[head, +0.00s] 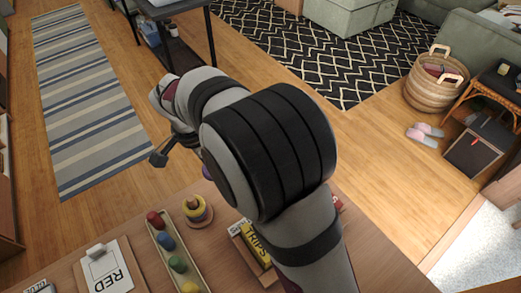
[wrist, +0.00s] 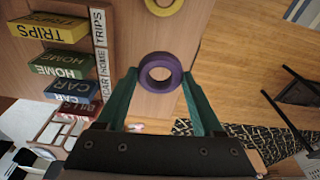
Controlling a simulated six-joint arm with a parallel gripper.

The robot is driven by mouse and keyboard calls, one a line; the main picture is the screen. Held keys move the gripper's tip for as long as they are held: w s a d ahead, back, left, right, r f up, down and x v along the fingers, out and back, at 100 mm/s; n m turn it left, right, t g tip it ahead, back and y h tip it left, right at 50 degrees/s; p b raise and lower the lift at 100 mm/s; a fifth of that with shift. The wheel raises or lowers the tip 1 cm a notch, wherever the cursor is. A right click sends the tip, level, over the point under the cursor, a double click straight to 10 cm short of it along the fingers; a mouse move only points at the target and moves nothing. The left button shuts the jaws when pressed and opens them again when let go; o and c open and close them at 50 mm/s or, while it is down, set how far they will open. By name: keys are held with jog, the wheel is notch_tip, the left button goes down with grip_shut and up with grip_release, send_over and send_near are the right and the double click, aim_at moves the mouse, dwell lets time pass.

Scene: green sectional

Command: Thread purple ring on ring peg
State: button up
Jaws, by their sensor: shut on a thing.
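The purple ring (wrist: 147,74) is between the two green fingertips of my gripper (wrist: 160,78) in the wrist view. My gripper is shut on it, with the ring's hole facing the camera. In the head view only a sliver of purple (head: 206,173) shows beside my arm, which hides most of the gripper. The ring peg (head: 194,204) stands on the wooden table to the lower left of my arm, with a yellow ring (head: 197,216) around it. Part of a yellow ring shows at the top edge of the wrist view (wrist: 164,8), apart from the purple ring.
A long tray (head: 153,236) holds several coloured pieces left of the peg. A clipboard reading RED (head: 107,271) lies further left. Labelled blocks, including yellow TRIPS (head: 257,243), sit in a holder right of the peg. The table edge lies close beyond the peg.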

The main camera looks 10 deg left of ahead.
jog(key=r+n, duration=0.1)
jog(key=n, duration=0.1)
send_over(190, 199)
jog(key=shift+a+r, duration=0.1)
jog(key=shift+r, duration=0.1)
jog(key=shift+f, duration=3.95)
jog(key=o, duration=1.3)
jog(key=r, duration=0.5)
jog(key=s+r, duration=0.1)
jog(key=r, duration=0.4)
jog(key=s+a+r, duration=0.1)
jog(key=r, duration=0.4)
jog(key=shift+r, duration=0.3)
